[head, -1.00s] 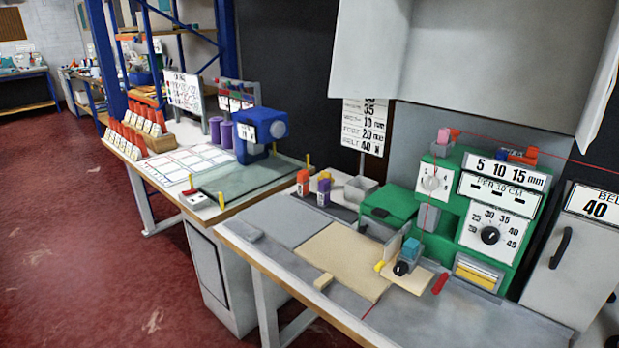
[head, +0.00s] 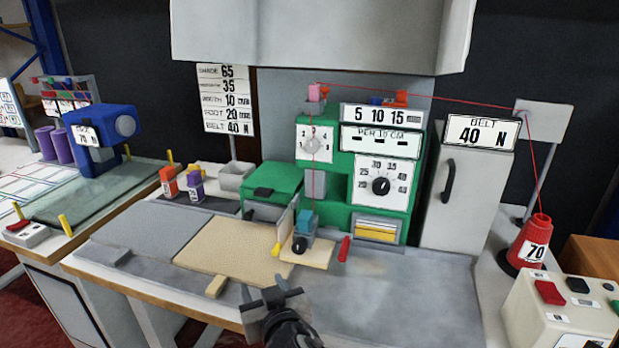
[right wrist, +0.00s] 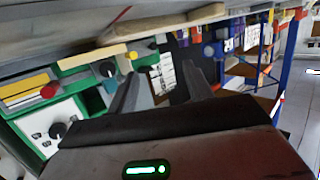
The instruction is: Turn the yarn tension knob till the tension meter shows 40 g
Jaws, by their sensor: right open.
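The green binding machine (head: 283,181) stands at the back of the bench. Its upper left white panel (head: 303,152) has a grey round knob or dial (head: 315,144) with small numbers I cannot read. The lower right panel has a black knob (head: 381,186) ringed by numbers from about 20 to 45; it shows in the right wrist view too (right wrist: 57,130). I cannot tell which is the tension knob or meter. Red yarn (head: 420,98) runs across the machine's top and down its front. My right gripper (head: 272,296) is open and empty, low in front, apart from the machine. My left gripper is out of view.
A teal block (head: 306,222) with a black knob sits on a small beige plate before the machine. A beige mat (head: 225,250) lies left. The grey bench right of the stick is clear. A red cone (head: 530,245) stands far right.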

